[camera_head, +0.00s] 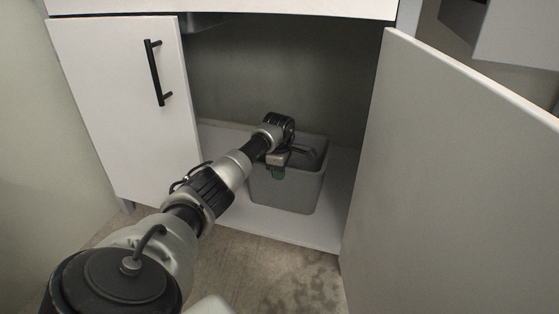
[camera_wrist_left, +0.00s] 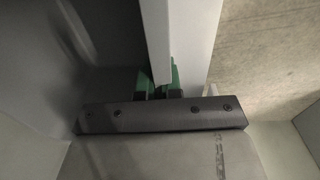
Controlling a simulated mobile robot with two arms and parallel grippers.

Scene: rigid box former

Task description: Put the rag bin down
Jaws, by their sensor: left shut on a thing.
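The rag bin (camera_head: 288,192) is a grey, open-topped bin with rounded corners. In the head view it stands inside the cabinet, over the white cabinet floor (camera_head: 329,222); I cannot tell for sure whether its base touches. My left gripper (camera_head: 277,172) is at the bin's near rim, shut on it. In the left wrist view the green fingertips (camera_wrist_left: 165,82) close around the bin's pale rim (camera_wrist_left: 157,40). The arm hides the left part of the bin. My right gripper is not in view.
A white cabinet door with a black handle (camera_head: 158,73) stands at the left. A large open door panel (camera_head: 456,180) stands at the right. The cabinet floor has free room around the bin. A dark wet patch (camera_head: 305,290) marks the floor in front.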

